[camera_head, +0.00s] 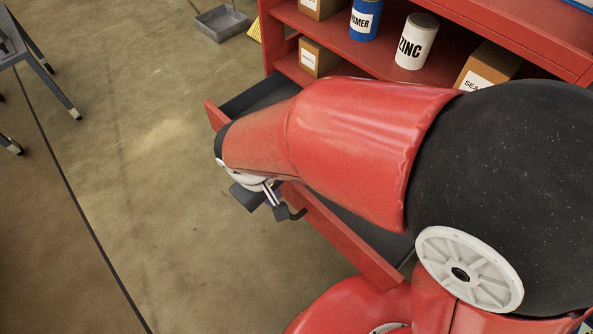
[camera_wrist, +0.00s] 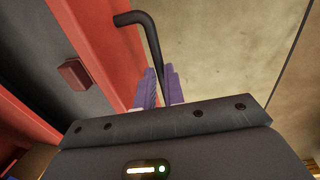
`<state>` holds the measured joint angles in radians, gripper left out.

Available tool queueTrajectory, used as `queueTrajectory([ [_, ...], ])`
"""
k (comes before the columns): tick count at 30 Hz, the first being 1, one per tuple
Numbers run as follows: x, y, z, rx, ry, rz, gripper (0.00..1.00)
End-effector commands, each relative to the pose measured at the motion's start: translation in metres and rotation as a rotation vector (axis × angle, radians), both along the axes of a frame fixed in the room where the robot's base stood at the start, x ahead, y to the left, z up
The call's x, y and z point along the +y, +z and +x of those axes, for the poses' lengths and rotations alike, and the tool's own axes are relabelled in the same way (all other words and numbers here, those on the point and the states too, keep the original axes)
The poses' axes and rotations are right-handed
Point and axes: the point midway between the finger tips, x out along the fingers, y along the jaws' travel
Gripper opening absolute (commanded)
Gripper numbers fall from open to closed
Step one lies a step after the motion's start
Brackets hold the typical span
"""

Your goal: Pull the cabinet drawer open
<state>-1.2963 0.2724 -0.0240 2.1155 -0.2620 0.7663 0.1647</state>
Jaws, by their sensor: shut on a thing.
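The red cabinet (camera_head: 284,14) stands at the upper right in the head view. Its drawer stands out from the cabinet, with a red front panel (camera_head: 338,238) and a dark interior showing on both sides of my arm. In the wrist view the red drawer front (camera_wrist: 98,40) runs along the left. A black bar handle (camera_wrist: 152,36) sticks out from it, and its bend also shows in the head view (camera_head: 292,213). My gripper (camera_wrist: 160,74) is shut on the handle, with its purple fingers on either side of the bar. My arm hides the drawer's middle.
Cabinet shelves hold a blue tin (camera_head: 364,20), a white ZINC tin (camera_head: 416,42) and cardboard boxes (camera_head: 318,58). A grey tray (camera_head: 222,22) lies on the floor at the back. A grey metal stand (camera_head: 40,55) is at the far left. Floor left of the drawer is clear.

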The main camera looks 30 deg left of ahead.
Motion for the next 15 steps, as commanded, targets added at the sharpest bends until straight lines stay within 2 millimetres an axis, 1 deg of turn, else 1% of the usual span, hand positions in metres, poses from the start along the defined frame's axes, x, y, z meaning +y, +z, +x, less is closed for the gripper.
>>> queueTrajectory([
  [1, 0.004, 0.000, -0.012, 0.000, 0.005, 0.002, 0.00],
  [6, 0.013, 0.000, -0.042, -0.001, 0.004, 0.002, 0.00],
  [10, 0.017, 0.000, -0.058, 0.000, 0.002, 0.002, 0.00],
  [15, 0.021, 0.000, -0.070, 0.000, 0.001, 0.001, 0.00],
])
